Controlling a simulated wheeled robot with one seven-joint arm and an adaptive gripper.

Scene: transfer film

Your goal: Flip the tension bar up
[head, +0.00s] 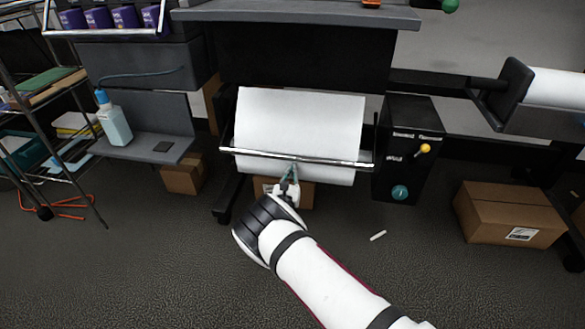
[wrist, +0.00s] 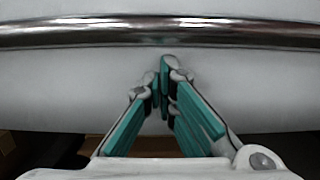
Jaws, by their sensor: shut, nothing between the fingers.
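The tension bar (head: 330,162) is a shiny metal rod that lies across the lower part of the white film sheet (head: 300,120). In the wrist view the tension bar (wrist: 60,33) runs level across the top of the picture, with the white film (wrist: 60,90) behind and below it. My gripper (head: 292,167) is near the middle of the bar, at its lower side. In the wrist view my gripper (wrist: 164,70) has its teal-padded fingertips together, just below the bar, with nothing between them. Whether the fingertips touch the bar or film I cannot tell.
A dark control box (head: 405,150) with a yellow-knobbed lever (head: 425,148) and a teal knob (head: 400,192) stands right of the film. Cardboard boxes (head: 510,212) sit on the floor. A blue-capped bottle (head: 114,122) stands on a grey shelf at left.

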